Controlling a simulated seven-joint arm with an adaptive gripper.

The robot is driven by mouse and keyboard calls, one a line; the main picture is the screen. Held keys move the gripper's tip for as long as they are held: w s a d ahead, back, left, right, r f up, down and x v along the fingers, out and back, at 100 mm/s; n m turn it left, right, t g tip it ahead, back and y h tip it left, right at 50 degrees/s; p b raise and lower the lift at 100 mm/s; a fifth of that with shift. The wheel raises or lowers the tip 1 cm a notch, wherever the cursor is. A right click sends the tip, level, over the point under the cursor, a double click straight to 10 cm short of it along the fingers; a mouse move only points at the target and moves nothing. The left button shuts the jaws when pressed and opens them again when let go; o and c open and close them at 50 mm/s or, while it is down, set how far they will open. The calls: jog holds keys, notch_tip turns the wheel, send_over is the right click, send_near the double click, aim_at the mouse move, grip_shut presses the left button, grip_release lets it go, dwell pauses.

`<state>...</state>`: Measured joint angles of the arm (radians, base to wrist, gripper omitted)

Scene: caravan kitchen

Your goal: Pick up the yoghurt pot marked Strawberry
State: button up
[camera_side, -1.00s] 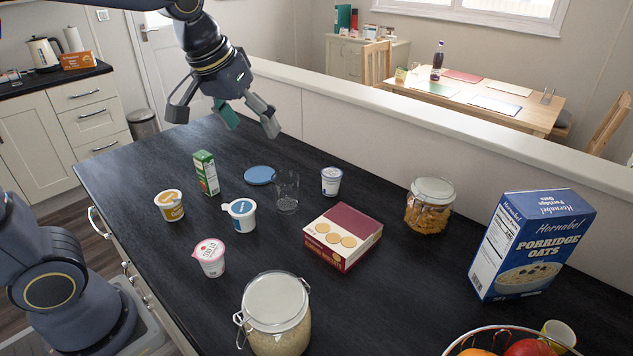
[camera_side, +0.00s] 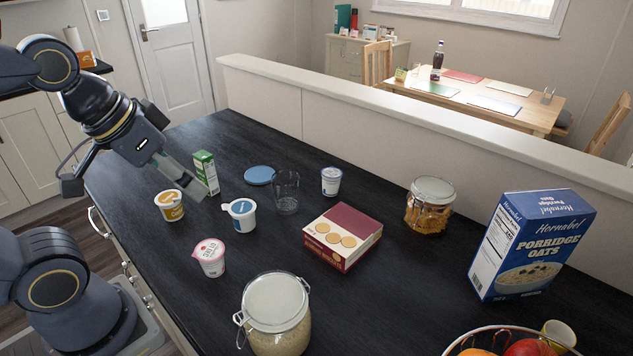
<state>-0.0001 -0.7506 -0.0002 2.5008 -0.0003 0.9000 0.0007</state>
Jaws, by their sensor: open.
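A white yoghurt pot with a pink lid (camera_side: 210,260) stands upright near the left front of the dark worktop. Its lettering is too small to read, but the pink fits Strawberry. A yellow-labelled pot (camera_side: 170,207) stands behind it to the left, and a white and blue pot (camera_side: 241,217) behind it to the right. Another small white and blue pot (camera_side: 331,182) stands farther back. My gripper (camera_side: 132,183) is open and empty, above the worktop's left edge, left of and higher than the pink pot.
A green carton (camera_side: 206,173), a blue disc (camera_side: 259,176) and a clear glass (camera_side: 286,190) stand behind the pots. A red box (camera_side: 343,238) lies to the right. A large lidded jar (camera_side: 277,318) stands in front. The worktop around the pink pot is clear.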

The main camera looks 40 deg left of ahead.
jog(key=shift+o, duration=0.4)
jog(key=n+g, duration=0.3)
jog(key=g, duration=0.3)
send_over(209, 251)
jog(key=shift+y, duration=0.4)
notch_tip(209, 251, down, 14)
jog(key=shift+d+r, duration=0.1)
jog(key=shift+f, duration=3)
jog(key=c, duration=1.3)
jog(key=shift+c, duration=0.2)
